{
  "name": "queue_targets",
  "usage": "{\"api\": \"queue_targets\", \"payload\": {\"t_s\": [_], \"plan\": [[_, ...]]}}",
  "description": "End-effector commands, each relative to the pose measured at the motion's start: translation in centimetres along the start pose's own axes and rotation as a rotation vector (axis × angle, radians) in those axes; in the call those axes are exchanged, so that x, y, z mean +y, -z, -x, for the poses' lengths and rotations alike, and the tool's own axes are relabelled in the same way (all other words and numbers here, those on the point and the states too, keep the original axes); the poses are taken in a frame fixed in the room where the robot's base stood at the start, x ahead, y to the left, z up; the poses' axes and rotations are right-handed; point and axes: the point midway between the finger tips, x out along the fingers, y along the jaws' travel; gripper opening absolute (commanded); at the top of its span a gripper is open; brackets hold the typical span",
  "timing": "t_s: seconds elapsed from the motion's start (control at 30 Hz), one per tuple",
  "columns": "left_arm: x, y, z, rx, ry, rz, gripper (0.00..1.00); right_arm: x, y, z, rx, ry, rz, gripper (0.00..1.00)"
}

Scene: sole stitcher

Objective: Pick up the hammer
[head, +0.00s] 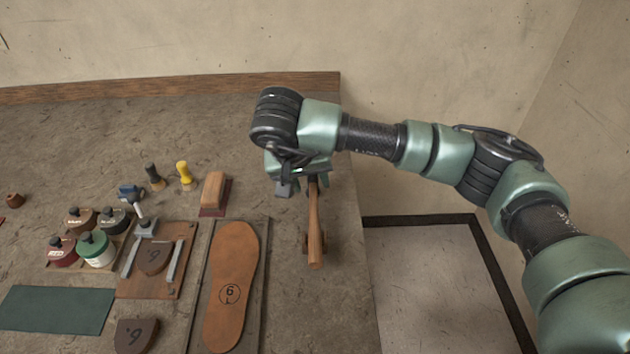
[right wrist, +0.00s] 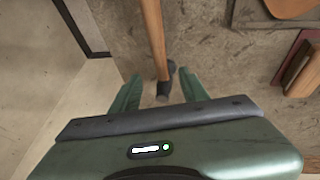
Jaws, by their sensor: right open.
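The hammer (head: 315,225) has a long wooden handle and lies near the right edge of the bench, its handle pointing toward the front. In the right wrist view, the hammer (right wrist: 155,40) shows its handle and a dark head. My right gripper (head: 303,187) is open above the head end, which it partly hides in the head view. In the right wrist view, the hammer's head end shows between the spread fingers of the right gripper (right wrist: 160,90). I cannot tell whether they touch it. My left gripper is out of view.
Left of the hammer are a sole (head: 230,285) on a board, a wooden block brush (head: 214,190), a yellow-handled tool (head: 184,172) and several lidded jars (head: 96,250). The bench (head: 290,320) ends just right of the hammer. A wooden strip (head: 180,88) edges the back.

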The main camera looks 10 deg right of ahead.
Motion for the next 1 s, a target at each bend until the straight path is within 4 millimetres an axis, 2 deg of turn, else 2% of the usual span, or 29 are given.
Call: {"api": "queue_targets", "payload": {"t_s": [0.13,0.4,0.67,0.7,0.8,0.87,1.0], "plan": [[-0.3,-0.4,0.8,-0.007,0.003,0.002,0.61,-0.1,-0.1,-1.6,-0.005,0.000,-0.004,0.45],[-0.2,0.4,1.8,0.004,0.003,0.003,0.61,-0.3,-0.2,-5.4,-0.004,0.003,-0.005,0.45],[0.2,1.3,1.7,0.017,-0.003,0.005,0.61,-0.4,-0.2,-5.8,-0.002,0.004,-0.005,0.45],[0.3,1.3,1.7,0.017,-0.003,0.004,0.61,-0.4,-0.2,-5.8,-0.003,0.004,-0.005,0.42],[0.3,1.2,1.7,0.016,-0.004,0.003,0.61,-0.4,-0.2,-5.8,-0.003,0.005,-0.005,0.14],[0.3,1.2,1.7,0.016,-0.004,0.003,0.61,-0.4,-0.2,-5.8,-0.003,0.004,-0.005,0.00],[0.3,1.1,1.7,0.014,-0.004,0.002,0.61,-0.4,-0.2,-5.8,-0.003,0.004,-0.005,0.00]]}}
